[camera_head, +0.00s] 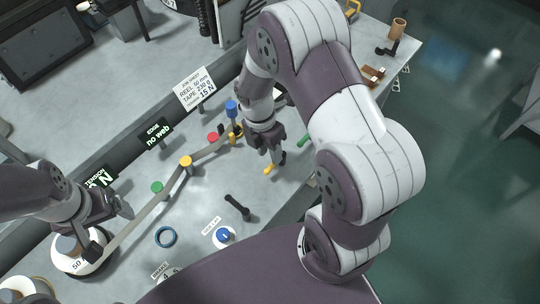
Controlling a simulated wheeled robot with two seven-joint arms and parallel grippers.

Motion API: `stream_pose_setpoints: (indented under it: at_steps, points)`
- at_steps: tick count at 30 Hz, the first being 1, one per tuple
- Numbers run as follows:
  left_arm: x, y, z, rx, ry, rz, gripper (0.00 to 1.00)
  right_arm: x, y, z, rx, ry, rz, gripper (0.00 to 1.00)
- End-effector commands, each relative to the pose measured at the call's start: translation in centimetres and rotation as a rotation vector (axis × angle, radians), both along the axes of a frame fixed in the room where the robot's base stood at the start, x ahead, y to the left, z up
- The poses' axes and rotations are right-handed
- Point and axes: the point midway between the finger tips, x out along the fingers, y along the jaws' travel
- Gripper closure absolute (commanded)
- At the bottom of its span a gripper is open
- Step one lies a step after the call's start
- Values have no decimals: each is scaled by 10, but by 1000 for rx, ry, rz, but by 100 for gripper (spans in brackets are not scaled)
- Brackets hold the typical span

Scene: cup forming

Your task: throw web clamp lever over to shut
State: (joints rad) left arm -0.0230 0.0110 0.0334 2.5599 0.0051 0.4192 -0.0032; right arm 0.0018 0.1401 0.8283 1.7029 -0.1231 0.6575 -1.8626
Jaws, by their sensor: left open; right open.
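A tan web (150,218) runs from the reel (75,262) marked 50 at lower left, past green (157,187), yellow (185,161), red (213,137) and blue (231,107) capped posts. My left gripper (108,232) is open beside the reel. My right gripper (268,158) points down over the bench, right of the blue post, and is open. A small yellow-tipped part (268,170) shows just below its fingers; contact cannot be told. A black lever (238,207) stands tilted nearer the front. I cannot tell which part is the clamp lever; my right arm hides some of the bench.
A blue ring (165,237) and a blue knob (224,235) lie on the front of the bench. A green part (304,140) is right of my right gripper. A brown cup (397,29) is far right.

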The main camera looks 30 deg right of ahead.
Motion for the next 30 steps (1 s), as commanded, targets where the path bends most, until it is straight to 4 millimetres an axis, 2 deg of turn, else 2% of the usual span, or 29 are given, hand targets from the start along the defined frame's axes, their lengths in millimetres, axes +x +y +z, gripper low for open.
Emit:
stream_pose_setpoints:
  at_steps: [3, 6, 15, 19, 30]
  points:
    - [0, 0, 1, 0, 0, 0, 7, -4, -2, -20, 0, 2, -2, 59]
    - [0, 0, 2, 0, 0, 0, 7, -6, -2, -29, 1, 0, -2, 59]
    - [0, 0, 2, 0, 0, 0, 7, -6, -2, -33, 0, -2, -2, 59]
    - [0, 0, 2, 0, 0, 0, 7, -6, -2, -33, 0, -2, -2, 100]
    - [0, 0, 4, 0, 0, 0, 7, -5, -2, -32, 0, -2, -27, 100]
